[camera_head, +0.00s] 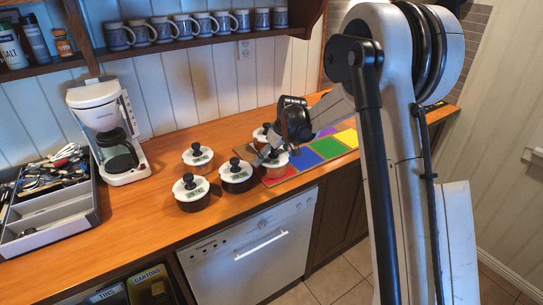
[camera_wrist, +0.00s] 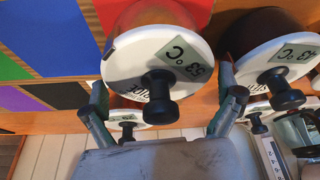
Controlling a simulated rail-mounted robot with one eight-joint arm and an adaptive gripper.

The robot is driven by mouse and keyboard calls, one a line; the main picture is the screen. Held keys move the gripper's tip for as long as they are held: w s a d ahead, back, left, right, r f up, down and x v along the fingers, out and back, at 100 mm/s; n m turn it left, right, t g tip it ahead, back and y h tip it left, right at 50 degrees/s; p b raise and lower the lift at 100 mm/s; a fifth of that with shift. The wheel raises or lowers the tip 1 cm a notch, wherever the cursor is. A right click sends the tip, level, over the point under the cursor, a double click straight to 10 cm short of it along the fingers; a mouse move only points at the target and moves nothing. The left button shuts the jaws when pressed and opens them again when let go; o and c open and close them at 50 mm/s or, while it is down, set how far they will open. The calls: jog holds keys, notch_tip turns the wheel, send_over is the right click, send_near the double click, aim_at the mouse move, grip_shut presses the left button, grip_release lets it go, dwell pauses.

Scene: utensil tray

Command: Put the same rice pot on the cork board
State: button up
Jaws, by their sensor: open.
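Several lidded pots with black knobs stand on the counter in the head view. In the wrist view, a pot (camera_wrist: 160,65) with a white lid, black knob and a temperature label stands at the red square. My gripper (camera_wrist: 160,108) is open, with its fingers on either side of the knob and apart from it. A second labelled pot (camera_wrist: 275,55) is close to the right finger. The labels are rotated, and I cannot tell which is the same rice pot. I cannot clearly pick out a cork board.
Other pots (camera_head: 198,156), (camera_head: 191,193) and (camera_head: 237,177) stand left of my gripper, and one (camera_head: 262,134) is behind it. The board of coloured squares (camera_head: 327,148) lies to the right. A coffee maker (camera_head: 107,132) and utensil tray (camera_head: 44,211) are at the left.

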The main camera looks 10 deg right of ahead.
aim_at(280, 161)
jog(key=s+d+r+m, duration=0.1)
jog(key=s+r, duration=1.3)
jog(key=r, duration=0.4)
jog(key=s+f+m+t+h, duration=0.2)
jog(key=s+m+t, duration=0.1)
jog(key=s, duration=2.7)
jog(key=shift+s+a+m, duration=0.15)
jog(key=shift+a+m, duration=0.1)
jog(key=shift+m, duration=0.55)
jog(key=shift+f+b, duration=0.15)
jog(key=shift+b, duration=0.2)
notch_tip(280, 161, down, 3)
jog(key=b, duration=0.2)
jog(key=shift+b, duration=0.35)
